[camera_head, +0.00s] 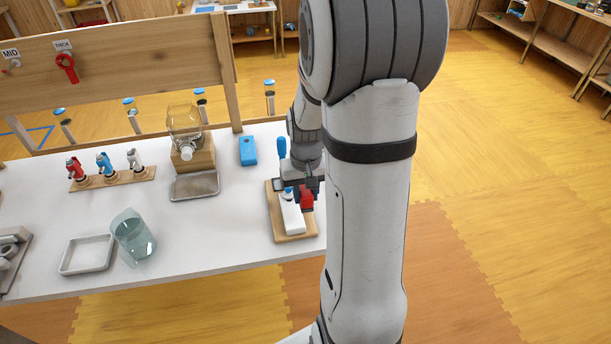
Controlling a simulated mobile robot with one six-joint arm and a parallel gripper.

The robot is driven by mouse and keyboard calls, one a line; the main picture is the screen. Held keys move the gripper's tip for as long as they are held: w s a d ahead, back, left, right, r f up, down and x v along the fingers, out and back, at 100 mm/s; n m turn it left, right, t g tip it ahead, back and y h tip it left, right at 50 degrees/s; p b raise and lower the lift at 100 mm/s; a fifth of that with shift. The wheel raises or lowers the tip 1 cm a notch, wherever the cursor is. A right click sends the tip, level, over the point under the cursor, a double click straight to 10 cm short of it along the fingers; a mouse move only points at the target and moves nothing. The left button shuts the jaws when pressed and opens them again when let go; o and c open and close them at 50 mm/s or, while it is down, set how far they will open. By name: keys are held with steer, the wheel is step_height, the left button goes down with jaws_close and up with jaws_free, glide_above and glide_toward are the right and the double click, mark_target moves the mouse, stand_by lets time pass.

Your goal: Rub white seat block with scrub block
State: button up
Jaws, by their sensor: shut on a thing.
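The white seat block (292,219) lies on a wooden board (293,239) near the right end of the white table. A small blue part shows at its far end. My gripper (304,188) is directly over the board, pointing down, shut on a small red block (307,201) that appears to be the scrub block. The red block is at the right side of the white block. I cannot tell whether the two touch. My arm hides the right edge of the board and part of the gripper.
A blue block (247,151) and a blue-topped upright piece (282,148) stand behind the board. To the left are a tapped jar (186,122), a metal tray (195,186), a tilted clear jug (133,238), a white tray (87,255) and a tap rack (112,179).

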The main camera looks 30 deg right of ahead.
steer(key=shift+r+p, duration=0.8)
steer(key=shift+r, duration=0.7)
